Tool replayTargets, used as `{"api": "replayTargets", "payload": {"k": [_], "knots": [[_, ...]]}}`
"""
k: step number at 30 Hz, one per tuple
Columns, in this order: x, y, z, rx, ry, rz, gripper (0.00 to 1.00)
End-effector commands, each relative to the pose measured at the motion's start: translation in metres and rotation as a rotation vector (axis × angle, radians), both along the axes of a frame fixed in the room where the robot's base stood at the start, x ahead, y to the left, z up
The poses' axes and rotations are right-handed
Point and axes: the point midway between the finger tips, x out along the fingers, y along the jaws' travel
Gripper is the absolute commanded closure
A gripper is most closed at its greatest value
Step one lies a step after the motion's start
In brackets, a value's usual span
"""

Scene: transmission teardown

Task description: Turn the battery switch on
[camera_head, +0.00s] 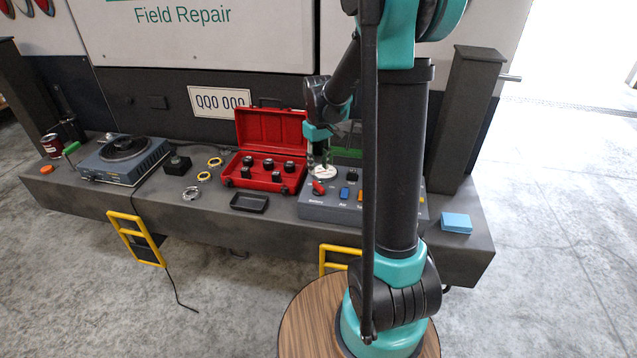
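A grey switch panel (333,212) sits on the right half of the bench, partly hidden behind my arm. A red switch handle (318,187) stands at its left end, with small lettering too blurred to read. I take this to be the battery switch; its position cannot be told. Blue (344,193) and orange (361,195) switches are to its right. My gripper (319,169) points down just above and behind the red handle, by a pale round disc (325,172). Whether it touches the handle, or is open or shut, is too small to tell.
An open red case (270,128) with several dark parts stands left of the panel. A black tray (249,203), metal rings (203,176) and a grey turntable-like device (127,157) lie farther left. A blue block (456,222) is near the bench's right end.

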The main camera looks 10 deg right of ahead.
Motion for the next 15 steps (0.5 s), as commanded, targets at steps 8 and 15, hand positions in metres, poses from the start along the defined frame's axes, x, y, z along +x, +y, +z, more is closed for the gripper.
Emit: {"api": "replayTargets", "payload": {"k": [8,15], "knots": [[0.0,0.0,-0.05,0.0,0.0,0.0,0.66],[0.0,0.0,-0.073,0.0,0.0,0.0,0.66]]}}
